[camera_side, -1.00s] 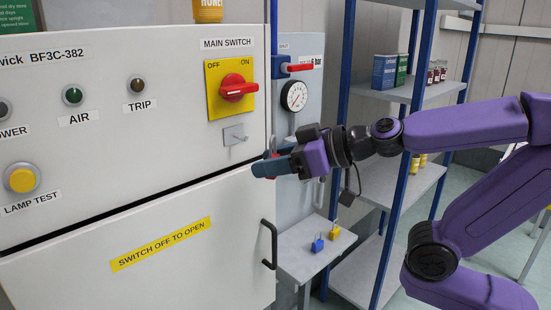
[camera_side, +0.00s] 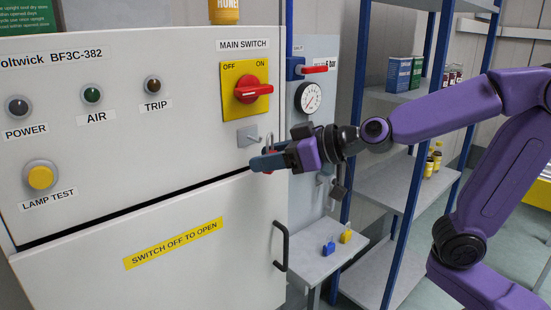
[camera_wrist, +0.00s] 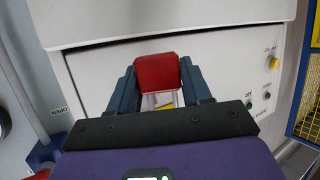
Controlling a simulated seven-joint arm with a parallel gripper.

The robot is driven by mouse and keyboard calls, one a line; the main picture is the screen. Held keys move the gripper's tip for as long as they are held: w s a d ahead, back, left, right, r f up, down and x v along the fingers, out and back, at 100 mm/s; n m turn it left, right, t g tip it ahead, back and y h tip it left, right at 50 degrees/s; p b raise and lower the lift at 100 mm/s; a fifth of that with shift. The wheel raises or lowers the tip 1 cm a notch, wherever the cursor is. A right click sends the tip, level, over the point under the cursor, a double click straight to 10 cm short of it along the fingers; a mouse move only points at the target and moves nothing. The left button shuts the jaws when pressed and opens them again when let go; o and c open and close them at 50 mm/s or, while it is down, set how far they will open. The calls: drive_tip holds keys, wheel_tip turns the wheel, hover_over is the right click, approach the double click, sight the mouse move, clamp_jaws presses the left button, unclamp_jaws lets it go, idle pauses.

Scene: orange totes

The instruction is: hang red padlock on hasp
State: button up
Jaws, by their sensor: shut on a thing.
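The red padlock (camera_side: 270,152) is between the fingers of my gripper (camera_side: 266,161), mostly hidden by them in the side view. Its grey shackle stands up above the fingers. The wrist view shows the red body (camera_wrist: 157,74) held between both dark blue fingers of my gripper (camera_wrist: 158,88). The hasp (camera_side: 247,136) is a small grey metal plate with a projecting part on the cabinet front, below the main switch. The padlock is just right of the hasp and slightly below it; I see no clear contact. I cannot make out the hasp in the wrist view.
The red main switch handle (camera_side: 252,90) sits on a yellow plate above the hasp. The black door handle (camera_side: 281,246) projects below. A blue padlock (camera_side: 329,247) and a yellow padlock (camera_side: 346,236) are on the small grey shelf (camera_side: 318,265). A blue-post rack stands at right.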

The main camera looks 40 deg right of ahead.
drive_tip(key=shift+w+d+f, duration=0.1)
drive_tip(key=shift+w+f, duration=0.15)
drive_tip(key=shift+w, duration=0.65)
drive_tip(key=shift+w+d+f, duration=0.1)
drive_tip(key=shift+w+f, duration=0.15)
drive_tip(key=shift+w, duration=0.75)
drive_tip(key=o, duration=1)
drive_tip(key=shift+c, duration=0.2)
drive_tip(key=shift+o, duration=0.4)
drive_tip(key=shift+s+d+r, duration=0.2)
drive_tip(key=shift+s+d, duration=0.1)
drive_tip(key=shift+s, duration=0.2)
drive_tip(key=a+v, duration=0.1)
drive_tip(key=v, duration=1.6)
drive_tip(key=s+a+f+n+g, duration=0.1)
drive_tip(key=s+f+n+g, duration=0.1)
drive_tip(key=f+g, duration=0.3)
drive_tip(key=s+a+f+n+g, duration=0.1)
drive_tip(key=s+f+g, duration=0.15)
drive_tip(key=f, duration=0.35)
drive_tip(key=s+d+f+n+g+h, duration=0.2)
drive_tip(key=s+f+h, duration=0.1)
drive_tip(key=s+f, duration=0.2)
drive_tip(key=s+d+f+n+g+h, duration=0.1)
drive_tip(key=s+d+f+g+h, duration=0.1)
drive_tip(key=s+f, duration=0.3)
drive_tip(key=shift+s+d+f+n+g+h, duration=0.4)
drive_tip(key=shift+s+h, duration=0.2)
drive_tip(key=shift+s, duration=0.2)
